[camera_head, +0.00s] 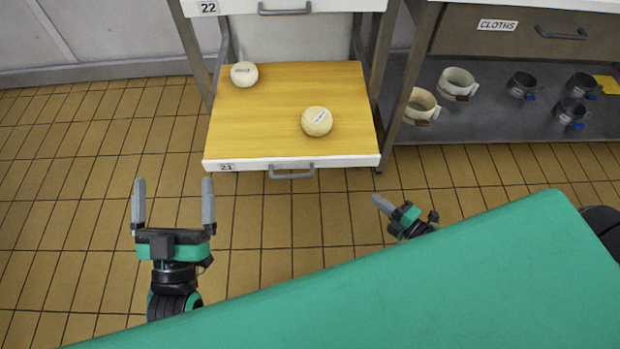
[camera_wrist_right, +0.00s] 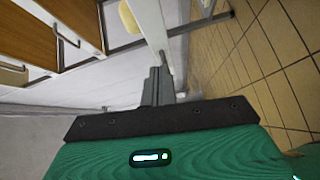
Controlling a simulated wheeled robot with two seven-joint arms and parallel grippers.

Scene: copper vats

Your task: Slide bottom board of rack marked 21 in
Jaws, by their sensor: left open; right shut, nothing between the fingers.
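The wooden bottom board (camera_head: 270,100) stands out of the rack over the tiled floor. Its white front edge (camera_head: 345,161) bears the label 21 (camera_head: 227,167) and a grey bar handle (camera_head: 291,171). Two pale round cheeses lie on it, one at the back left (camera_head: 244,74) and one nearer the front right (camera_head: 317,121). My left gripper (camera_head: 173,190) is open and empty, to the left of the board's front edge. My right gripper (camera_head: 377,201) is shut and empty, just in front of the board's right corner, apart from the handle. Its closed fingers also show in the right wrist view (camera_wrist_right: 157,84).
The board marked 22 (camera_head: 320,5) sits above, with its own handle. Rack legs stand on both sides. To the right, a low grey shelf (camera_head: 465,125) holds several mugs under a drawer labelled CLOTHS (camera_head: 497,25). Floor (camera_head: 60,200) is clear at left.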

